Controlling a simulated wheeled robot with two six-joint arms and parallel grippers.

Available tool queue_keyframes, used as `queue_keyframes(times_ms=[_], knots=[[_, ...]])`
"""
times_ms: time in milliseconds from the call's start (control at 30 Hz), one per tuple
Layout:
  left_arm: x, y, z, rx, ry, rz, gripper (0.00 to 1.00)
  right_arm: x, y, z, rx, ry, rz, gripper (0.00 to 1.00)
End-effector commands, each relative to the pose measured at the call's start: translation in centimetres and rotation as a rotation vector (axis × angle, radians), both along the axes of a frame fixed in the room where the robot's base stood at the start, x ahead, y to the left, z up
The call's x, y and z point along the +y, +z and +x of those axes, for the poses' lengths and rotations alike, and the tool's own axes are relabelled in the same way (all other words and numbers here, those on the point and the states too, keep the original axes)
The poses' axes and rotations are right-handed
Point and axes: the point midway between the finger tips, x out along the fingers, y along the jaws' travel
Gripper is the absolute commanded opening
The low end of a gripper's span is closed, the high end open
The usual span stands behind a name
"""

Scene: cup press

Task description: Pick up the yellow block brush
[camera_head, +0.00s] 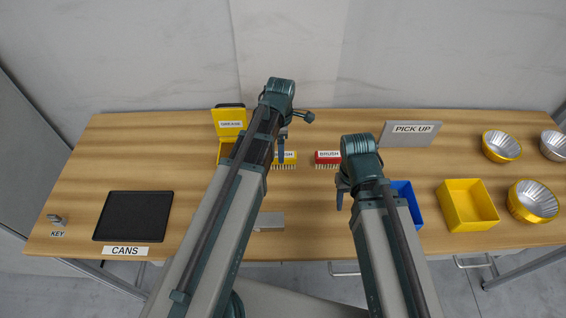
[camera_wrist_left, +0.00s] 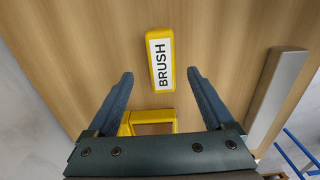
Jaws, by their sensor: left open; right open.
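The yellow block brush (camera_head: 287,158) stands on the wooden table with its bristles down; its left part is hidden behind my left arm. In the left wrist view the yellow brush (camera_wrist_left: 161,60) shows its white BRUSH label, ahead of and between the fingertips. My left gripper (camera_wrist_left: 160,74) is open and empty, with a finger on either side of the brush's line. In the head view my left gripper (camera_head: 284,135) hangs near the brush, partly hidden by its arm. My right gripper (camera_head: 340,195) is open, in front of the red brush.
A red brush (camera_head: 327,156) stands right of the yellow one. A yellow GREASE box (camera_head: 230,123) is at the left back, a grey block (camera_head: 269,221) in front. A black tray (camera_head: 134,215), blue bin (camera_head: 410,205) and yellow bin (camera_head: 467,205) stand farther out.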

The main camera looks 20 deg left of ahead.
Motion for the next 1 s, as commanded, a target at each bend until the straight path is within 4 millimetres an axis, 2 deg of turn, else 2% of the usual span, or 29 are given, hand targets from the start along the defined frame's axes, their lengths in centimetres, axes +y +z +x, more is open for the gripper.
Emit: queue_keyframes(times_ms=[167,500,800,867,1000], knots=[[-0.2,-1.1,0.0,0.0,-0.001,0.0,0.86,0.0,-1.1,0.0,0.0,0.0,0.0,0.5],[-0.7,-5.1,-0.1,0.0,0.0,0.0,0.86,0.0,-5.1,0.0,0.0,0.0,0.0,0.5],[-0.7,-5.1,-0.1,-0.001,0.0,0.0,0.86,0.0,-5.1,0.0,0.0,0.0,0.0,0.5],[-0.7,-5.1,-0.1,-0.001,0.0,0.0,0.77,0.0,-5.1,0.0,0.0,0.0,0.0,0.5],[-0.7,-5.1,-0.1,-0.001,0.0,0.0,0.52,0.0,-5.1,0.0,0.0,0.0,0.0,0.5]])
